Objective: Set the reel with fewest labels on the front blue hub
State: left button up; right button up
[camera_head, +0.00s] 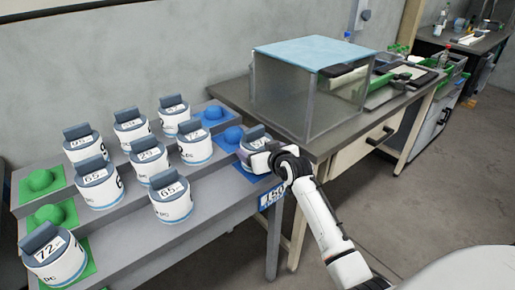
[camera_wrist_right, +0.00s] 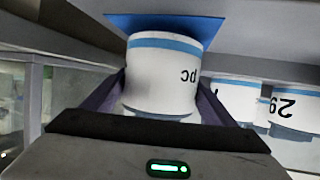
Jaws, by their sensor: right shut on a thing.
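My right gripper (camera_head: 262,160) is shut on a white and grey-blue reel (camera_head: 251,139) at the right end of the front tier. In the right wrist view the reel (camera_wrist_right: 160,75) is between the fingers, against a blue pad (camera_wrist_right: 200,27). The front blue hub is hidden by the reel, and I cannot tell whether the reel is fully seated. The held reel's number is not legible. Two other blue hubs are bare: the middle one (camera_head: 233,135) and the back one (camera_head: 212,112). My left gripper is not in view.
Several numbered reels stand on the stepped grey rack, such as a "65" reel (camera_head: 171,198) and a "29" reel (camera_head: 149,158). A "72" reel (camera_head: 60,255) sits on the front green pad. A glass box (camera_head: 290,95) on a desk stands close behind the right arm.

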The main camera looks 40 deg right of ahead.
jog(key=shift+f+b, duration=0.35)
jog(key=shift+f, duration=0.3)
dwell(0.4)
jog(key=o, duration=0.9)
jog(key=shift+s+a+r+p, duration=0.1)
jog(key=shift+s+r+p, duration=0.35)
jog(key=shift+p, duration=0.45)
jog(key=shift+p+v, duration=0.85)
jog(key=shift+v, duration=0.1)
jog(key=shift+f+p+v, duration=0.2)
jog(key=shift+p+v, duration=0.2)
jog(key=shift+v, duration=3.65)
